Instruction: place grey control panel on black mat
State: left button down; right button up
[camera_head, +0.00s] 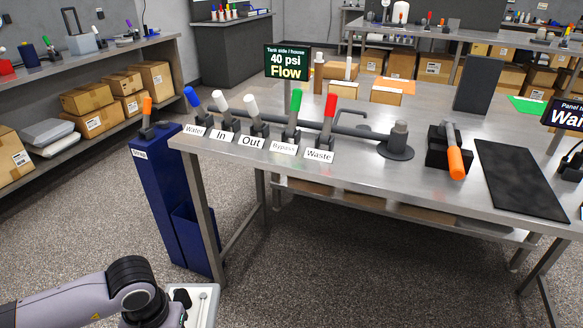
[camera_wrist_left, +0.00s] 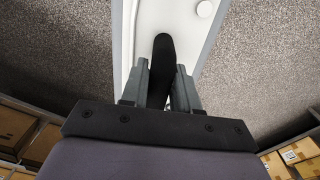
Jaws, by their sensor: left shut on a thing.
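A pale grey panel (camera_head: 204,302) shows at the bottom of the head view, at the end of my left arm; its lower part is cut off. In the left wrist view the panel (camera_wrist_left: 196,38) has a white round knob and a black handle (camera_wrist_left: 163,50). My left gripper (camera_wrist_left: 161,70) is shut on that handle, one finger on each side. The panel is in front of the steel table, over the floor. The black mat (camera_head: 518,180) lies bare on the table's right part, well to the right of the panel. My right gripper is not in view.
An orange-handled black device (camera_head: 453,155) stands just left of the mat. A dark upright board (camera_head: 478,84) stands behind it. A blue Scrap bin (camera_head: 165,200) stands at the table's left end.

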aim_at(515, 172)
jog(key=z, duration=2.25)
